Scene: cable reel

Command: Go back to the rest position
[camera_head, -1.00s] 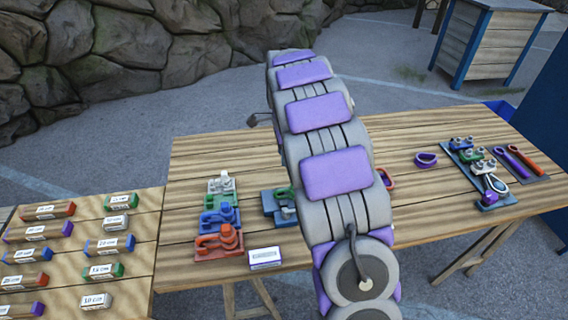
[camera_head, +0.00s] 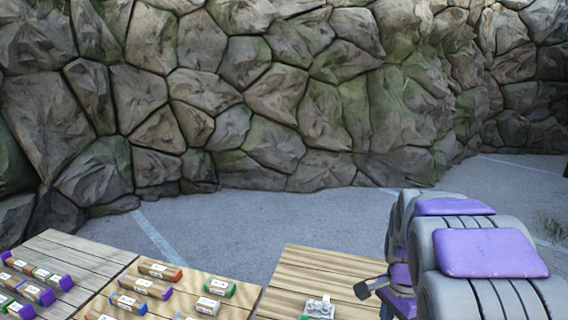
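My grey and purple arm fills the lower right of the head view. No cable reel is in sight.
Two lower wooden tables stand at the bottom left; one (camera_head: 75,252) holds several purple-ended blocks. The other holds several labelled blocks, including one with a red end (camera_head: 160,271) and one with a green end (camera_head: 219,288). A stone wall (camera_head: 270,90) closes the back. Grey pavement (camera_head: 270,212) between is clear.

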